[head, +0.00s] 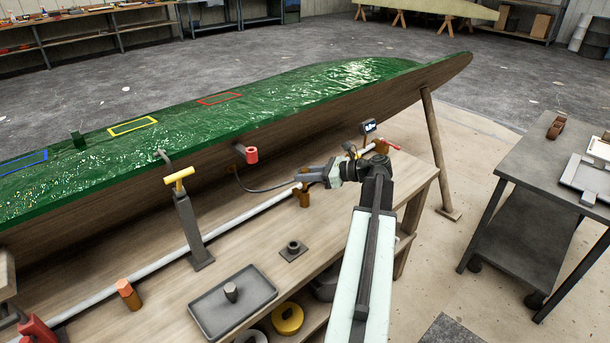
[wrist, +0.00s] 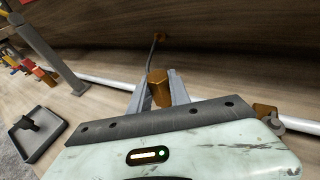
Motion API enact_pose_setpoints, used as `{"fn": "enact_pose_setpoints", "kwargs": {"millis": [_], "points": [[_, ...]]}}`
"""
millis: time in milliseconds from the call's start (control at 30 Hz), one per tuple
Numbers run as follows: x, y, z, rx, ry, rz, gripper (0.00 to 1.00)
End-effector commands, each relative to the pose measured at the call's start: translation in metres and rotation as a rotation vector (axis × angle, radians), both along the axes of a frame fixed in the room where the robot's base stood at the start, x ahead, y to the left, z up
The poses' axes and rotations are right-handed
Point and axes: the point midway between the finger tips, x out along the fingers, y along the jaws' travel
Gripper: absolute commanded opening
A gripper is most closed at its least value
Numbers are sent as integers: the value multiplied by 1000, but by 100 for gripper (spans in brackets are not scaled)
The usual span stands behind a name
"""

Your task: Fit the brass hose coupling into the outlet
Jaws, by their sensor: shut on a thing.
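My gripper (wrist: 159,92) is shut on a brass hex coupling (wrist: 157,84), held between its two grey fingers. In the head view my gripper (head: 307,178) is above the long white pipe, at the hull's side, and the coupling is too small to make out. A dark hose (head: 262,189) runs from near my gripper to the hull; it also shows in the wrist view (wrist: 152,54), reaching a small brass fitting (wrist: 160,38). A brown-orange fitting (head: 304,197) sits on the pipe below my gripper. I cannot tell which fitting is the outlet, and the coupling's front end is hidden.
The green-topped hull (head: 130,185) overhangs the wooden bench (head: 215,240). A yellow-handled post (head: 190,230) stands to the left. A grey tray (head: 210,318) and a square-based fitting (head: 293,250) lie nearer. A gauge (head: 369,127) and red-handled valve (head: 385,146) are to the right.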

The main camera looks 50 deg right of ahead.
Motion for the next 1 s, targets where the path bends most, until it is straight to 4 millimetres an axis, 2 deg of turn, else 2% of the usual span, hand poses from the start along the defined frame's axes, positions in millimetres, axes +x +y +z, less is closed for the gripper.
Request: {"fn": "enact_pose_setpoints", "kwargs": {"millis": [1000], "points": [[-1,-1,-23,0,0,-1,0]]}}
